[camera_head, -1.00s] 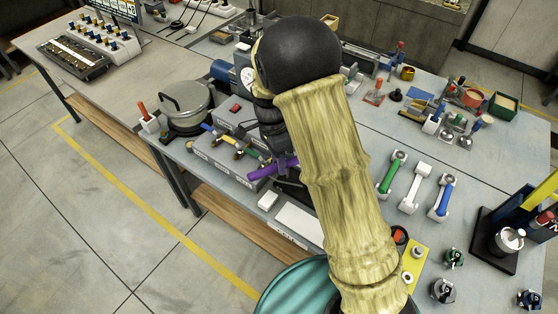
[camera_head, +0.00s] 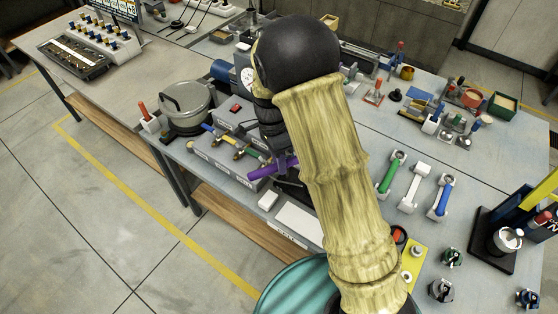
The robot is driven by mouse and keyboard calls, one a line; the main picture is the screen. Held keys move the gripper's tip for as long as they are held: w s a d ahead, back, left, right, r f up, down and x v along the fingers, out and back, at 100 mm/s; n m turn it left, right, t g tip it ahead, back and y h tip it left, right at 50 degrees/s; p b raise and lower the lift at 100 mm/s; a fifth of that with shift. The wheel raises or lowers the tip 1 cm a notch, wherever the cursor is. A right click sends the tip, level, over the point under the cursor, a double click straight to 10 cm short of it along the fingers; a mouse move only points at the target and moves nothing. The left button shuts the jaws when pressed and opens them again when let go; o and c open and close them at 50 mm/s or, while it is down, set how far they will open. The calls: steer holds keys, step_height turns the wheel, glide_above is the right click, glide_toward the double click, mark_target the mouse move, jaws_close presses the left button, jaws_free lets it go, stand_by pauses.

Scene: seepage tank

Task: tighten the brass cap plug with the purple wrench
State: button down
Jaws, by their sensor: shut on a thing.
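The purple wrench (camera_head: 274,168) shows in part in front of the grey fixture box near the bench's front edge. My gripper (camera_head: 285,164) is mostly hidden behind my own arm, and it is shut on the wrench. The wrench's handle sticks out to the left of it, close to the box's right end. Brass fittings with coloured handles (camera_head: 240,152) stand in a row on the grey box. I cannot tell which is the brass cap plug, or whether the wrench touches it, because my arm covers that part.
A steel pot (camera_head: 186,103) stands left of the box. Green (camera_head: 391,174), white (camera_head: 414,188) and blue (camera_head: 441,197) handles stand on the right. A white plate (camera_head: 300,222) lies near the front edge. A teal drum (camera_head: 293,288) stands below.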

steer(key=shift+r+p, duration=0.65)
steer(key=shift+p, duration=0.45)
stand_by(1.1)
steer(key=shift+r+p, duration=1.9)
steer(key=shift+r, duration=0.15)
steer(key=shift+f, duration=0.1)
